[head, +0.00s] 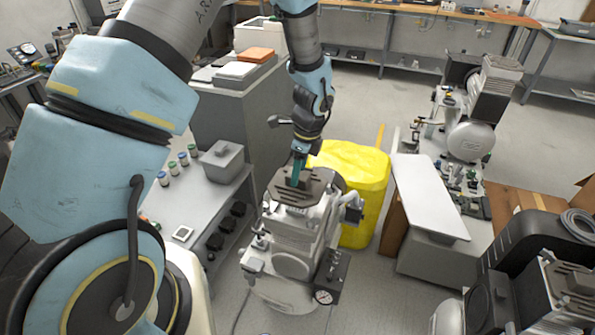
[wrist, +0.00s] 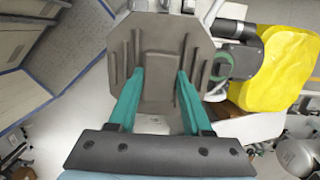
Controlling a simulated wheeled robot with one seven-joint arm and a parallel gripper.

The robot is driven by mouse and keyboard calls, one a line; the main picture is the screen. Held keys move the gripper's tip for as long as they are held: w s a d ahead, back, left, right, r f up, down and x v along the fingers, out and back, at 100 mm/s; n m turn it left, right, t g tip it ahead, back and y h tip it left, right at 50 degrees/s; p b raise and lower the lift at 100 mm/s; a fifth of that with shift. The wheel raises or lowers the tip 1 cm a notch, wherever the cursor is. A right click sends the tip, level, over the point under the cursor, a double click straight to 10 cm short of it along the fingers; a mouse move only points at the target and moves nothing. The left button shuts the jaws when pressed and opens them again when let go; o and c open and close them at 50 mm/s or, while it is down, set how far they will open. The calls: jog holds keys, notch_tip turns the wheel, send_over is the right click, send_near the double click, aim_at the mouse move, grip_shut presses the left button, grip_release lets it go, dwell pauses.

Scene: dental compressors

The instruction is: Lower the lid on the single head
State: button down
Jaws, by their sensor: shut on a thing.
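The compressor with the single head (head: 291,250) stands in the middle of the head view, a pressure gauge low on its front. Its lid (head: 296,190) is a dark grey ribbed plate with cut corners, on top of the head. In the wrist view the lid (wrist: 160,55) fills the middle, with a raised block between the ribs. My gripper (head: 299,165) comes down from above. Its teal fingers (wrist: 160,80) are shut on the lid's raised block, one on each side. I cannot tell whether a gap is left under the lid.
A yellow covered bin (head: 350,180) stands close behind and right of the compressor. A grey shelf bench (head: 205,210) with small jars is to the left. A white-topped stand (head: 428,195) and more compressors (head: 560,290) are at the right. Open floor lies behind.

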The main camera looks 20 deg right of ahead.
aim_at(299, 189)
jog(key=shift+d+f, duration=0.1)
jog(key=shift+f, duration=0.05)
jog(key=shift+f+b, duration=2.4)
jog(key=shift+f, duration=0.55)
jog(key=shift+f, duration=0.25)
grip_release()
dwell(0.4)
